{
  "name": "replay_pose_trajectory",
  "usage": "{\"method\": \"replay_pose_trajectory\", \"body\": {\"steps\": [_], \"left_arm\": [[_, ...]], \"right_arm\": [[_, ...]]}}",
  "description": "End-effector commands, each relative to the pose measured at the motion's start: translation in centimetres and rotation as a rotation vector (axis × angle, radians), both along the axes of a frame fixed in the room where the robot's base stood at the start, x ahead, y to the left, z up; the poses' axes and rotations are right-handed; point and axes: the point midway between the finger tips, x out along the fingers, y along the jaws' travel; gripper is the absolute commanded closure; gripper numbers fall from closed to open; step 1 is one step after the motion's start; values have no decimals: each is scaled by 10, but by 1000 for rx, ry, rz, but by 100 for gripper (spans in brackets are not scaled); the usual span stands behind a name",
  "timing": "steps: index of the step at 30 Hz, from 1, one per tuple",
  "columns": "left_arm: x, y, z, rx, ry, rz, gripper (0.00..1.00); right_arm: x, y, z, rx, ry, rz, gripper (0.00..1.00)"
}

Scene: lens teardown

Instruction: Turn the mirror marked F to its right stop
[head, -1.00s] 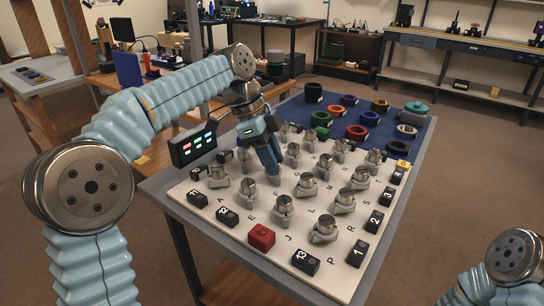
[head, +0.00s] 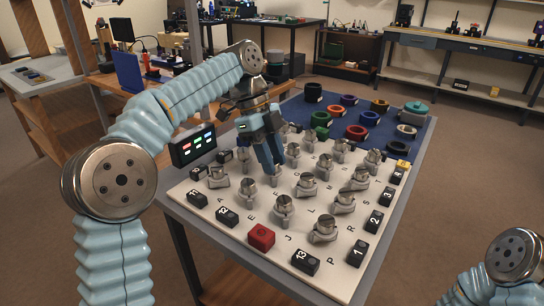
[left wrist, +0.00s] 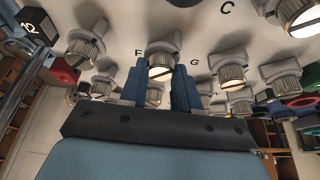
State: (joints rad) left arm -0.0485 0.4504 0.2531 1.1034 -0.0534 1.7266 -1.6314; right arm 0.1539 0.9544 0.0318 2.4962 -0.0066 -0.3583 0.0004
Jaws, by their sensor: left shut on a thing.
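The mirror marked F (left wrist: 160,66) is a round silver knurled knob on a grey mount, with the letter F beside it in the left wrist view. My left gripper (head: 271,173) comes down over it on the white board (head: 268,218). In the left wrist view the two blue fingers (left wrist: 160,84) stand on either side of the knob, shut on it. In the head view the fingers and wrist hide most of this mirror. My right gripper is out of view; only part of my right arm shows at the lower right.
Several similar mirrors, such as one by E (head: 248,190) and one by J (head: 283,207), stand close around. Numbered black blocks (head: 306,261) and a red block (head: 261,237) line the board's edge. Coloured rings (head: 357,131) lie on the blue mat behind. A display (head: 194,146) stands left.

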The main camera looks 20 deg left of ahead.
Motion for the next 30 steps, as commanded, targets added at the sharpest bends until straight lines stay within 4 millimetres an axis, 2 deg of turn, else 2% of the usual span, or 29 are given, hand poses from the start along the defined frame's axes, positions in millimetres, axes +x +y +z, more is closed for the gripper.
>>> {"method": "replay_pose_trajectory", "body": {"steps": [6,7,11,22,27,30], "left_arm": [[0,0,1,0,-3,0,99],[0,0,1,0,-3,0,64],[0,0,1,-1,-2,1,44],[0,0,5,0,-1,0,43],[1,-1,31,-2,-6,0,43],[-17,-5,53,-1,-6,-2,43]], "right_arm": [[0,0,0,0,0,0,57],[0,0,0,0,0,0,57],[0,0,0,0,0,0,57],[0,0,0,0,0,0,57],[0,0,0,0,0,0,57],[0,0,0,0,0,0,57]]}}
